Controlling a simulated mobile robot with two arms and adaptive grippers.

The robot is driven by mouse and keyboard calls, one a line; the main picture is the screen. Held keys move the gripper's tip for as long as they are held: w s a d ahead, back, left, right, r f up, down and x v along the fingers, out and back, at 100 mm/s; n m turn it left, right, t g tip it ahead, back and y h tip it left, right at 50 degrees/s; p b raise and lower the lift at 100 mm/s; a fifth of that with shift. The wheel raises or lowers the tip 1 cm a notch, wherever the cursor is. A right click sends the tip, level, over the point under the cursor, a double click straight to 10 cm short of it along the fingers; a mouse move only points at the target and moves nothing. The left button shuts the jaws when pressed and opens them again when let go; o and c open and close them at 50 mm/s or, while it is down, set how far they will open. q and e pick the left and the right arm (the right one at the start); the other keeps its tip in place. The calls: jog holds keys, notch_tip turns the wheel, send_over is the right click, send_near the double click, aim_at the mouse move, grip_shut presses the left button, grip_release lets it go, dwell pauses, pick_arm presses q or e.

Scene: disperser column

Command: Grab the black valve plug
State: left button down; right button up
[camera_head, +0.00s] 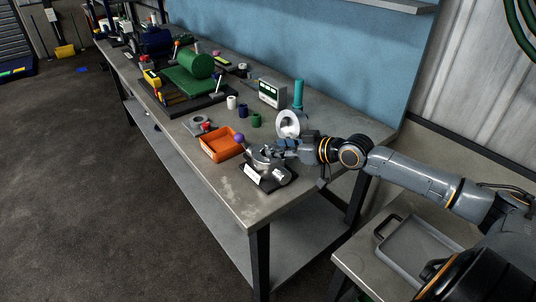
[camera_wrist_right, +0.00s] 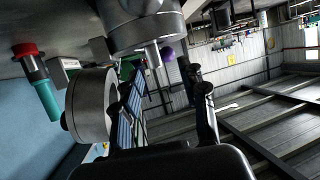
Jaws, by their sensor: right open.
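I cannot clearly make out the black valve plug in either view. A metal valve-like fitting (camera_head: 270,166) stands on a dark base with a white label near the bench's front right corner. My right gripper (camera_head: 284,146) is just above and behind this fitting. In the right wrist view my right gripper (camera_wrist_right: 167,78) is open, with nothing held between its fingers. A round metal body (camera_wrist_right: 145,28) is just past the fingertips, and a thin silver rod (camera_wrist_right: 153,56) projects from it toward the gap between them. My left gripper is not in view.
A metal ring-shaped part (camera_head: 288,124) stands close behind my right gripper; it is beside the fingers in the wrist view (camera_wrist_right: 92,105). An orange tray (camera_head: 222,147), a purple ball (camera_head: 239,137) and a teal cylinder (camera_head: 298,94) are nearby. The bench's front right corner is clear.

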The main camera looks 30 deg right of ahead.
aim_at(269, 144)
jog(key=shift+d+p+x, duration=0.15)
jog(key=shift+p+x, duration=0.25)
jog(key=shift+x, duration=0.75)
jog(key=shift+d+p+x, duration=0.2)
jog(key=shift+p+x, duration=0.15)
jog(key=shift+x, duration=0.8)
jog(key=shift+w+a+f, duration=0.1)
jog(key=shift+w+a, duration=0.05)
jog(key=shift+w, duration=0.35)
grip_shut()
